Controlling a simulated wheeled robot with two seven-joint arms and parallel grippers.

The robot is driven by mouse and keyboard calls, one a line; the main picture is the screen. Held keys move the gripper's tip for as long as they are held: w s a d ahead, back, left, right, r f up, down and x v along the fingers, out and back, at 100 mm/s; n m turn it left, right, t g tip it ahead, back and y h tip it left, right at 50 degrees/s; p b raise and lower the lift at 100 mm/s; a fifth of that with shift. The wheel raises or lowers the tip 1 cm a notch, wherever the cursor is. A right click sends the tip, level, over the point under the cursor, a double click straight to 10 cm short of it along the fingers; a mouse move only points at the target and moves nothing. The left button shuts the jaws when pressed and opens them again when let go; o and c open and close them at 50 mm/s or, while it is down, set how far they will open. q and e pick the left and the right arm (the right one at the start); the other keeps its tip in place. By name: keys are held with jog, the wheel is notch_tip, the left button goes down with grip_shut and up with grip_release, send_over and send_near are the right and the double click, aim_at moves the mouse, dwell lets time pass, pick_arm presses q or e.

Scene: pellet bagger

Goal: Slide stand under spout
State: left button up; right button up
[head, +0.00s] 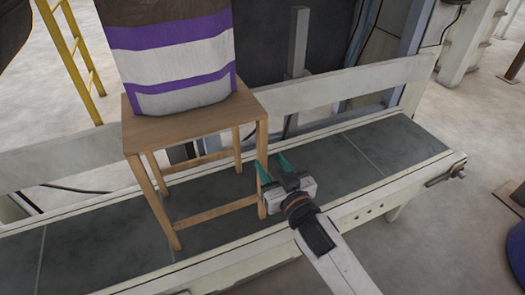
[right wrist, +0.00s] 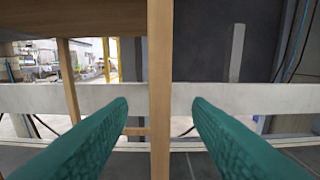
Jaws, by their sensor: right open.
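A wooden stand (head: 193,113) with four legs stands upright on the dark conveyor belt in the head view. A large sack (head: 180,60) with purple and white bands rests on its top. My right gripper (head: 272,168) is open at the stand's right side, close to its near right leg (head: 262,160). In the right wrist view that leg (right wrist: 160,90) stands upright between the two green fingers (right wrist: 160,112), with a gap on each side. The spout cannot be made out. My left gripper is not in view.
The conveyor belt (head: 375,148) is clear to the right of the stand. A pale rail (head: 340,85) runs behind it and a pale side frame (head: 375,195) along its near edge. A yellow ladder (head: 70,45) stands at the back left.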

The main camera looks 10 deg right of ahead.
aim_at(258, 145)
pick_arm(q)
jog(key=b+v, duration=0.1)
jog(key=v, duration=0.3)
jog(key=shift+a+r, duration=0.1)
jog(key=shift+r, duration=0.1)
pick_arm(e)
jog(key=x, duration=0.8)
jog(key=shift+w+f, duration=0.1)
jog(key=shift+w, duration=0.15)
jog(key=shift+c, duration=0.4)
grip_shut()
